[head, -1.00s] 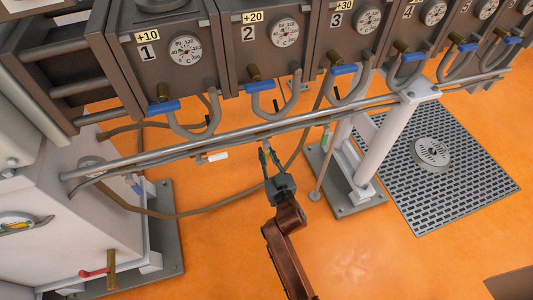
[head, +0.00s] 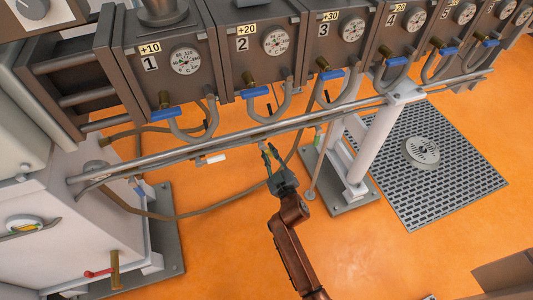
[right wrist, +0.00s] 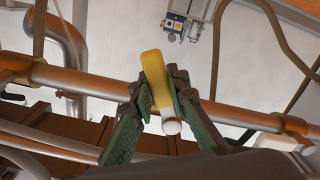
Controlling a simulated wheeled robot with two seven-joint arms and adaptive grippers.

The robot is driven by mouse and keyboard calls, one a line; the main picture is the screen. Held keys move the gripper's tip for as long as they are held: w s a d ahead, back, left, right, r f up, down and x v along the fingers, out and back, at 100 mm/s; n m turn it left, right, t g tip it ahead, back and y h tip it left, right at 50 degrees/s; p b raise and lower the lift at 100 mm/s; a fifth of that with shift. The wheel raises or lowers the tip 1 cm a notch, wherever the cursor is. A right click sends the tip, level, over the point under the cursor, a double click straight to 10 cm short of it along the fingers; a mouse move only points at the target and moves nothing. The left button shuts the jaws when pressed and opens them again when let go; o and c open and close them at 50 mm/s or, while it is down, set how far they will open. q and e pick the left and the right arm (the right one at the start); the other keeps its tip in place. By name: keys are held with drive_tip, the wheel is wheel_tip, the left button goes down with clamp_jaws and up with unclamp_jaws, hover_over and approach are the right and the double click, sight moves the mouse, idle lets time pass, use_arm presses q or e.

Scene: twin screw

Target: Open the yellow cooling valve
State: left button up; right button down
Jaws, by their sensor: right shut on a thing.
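A short white round end (right wrist: 171,127) shows just below the yellow part. In the head view my right gripper (head: 267,150) is under the long pipe, between the first units' hoses and the white post; its fingers mostly hide the handle there. My left gripper is not in view.
A row of numbered brown units with dial gauges (head: 185,61) and blue-handled valves (head: 170,113) hangs above. A white valve handle (head: 212,159) is left of the gripper. A white post (head: 375,145) stands to the right. Orange floor (head: 370,250) is open below.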

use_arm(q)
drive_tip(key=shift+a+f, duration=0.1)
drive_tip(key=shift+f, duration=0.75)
use_arm(e)
drive_tip(key=shift+d+r+n, duration=0.1)
drive_tip(key=shift+d+n, duration=0.15)
drive_tip(key=shift+n, duration=0.35)
drive_tip(key=c, duration=1.8)
unclamp_jaws()
drive_tip(key=shift+c, duration=0.2)
drive_tip(key=v, duration=1.2)
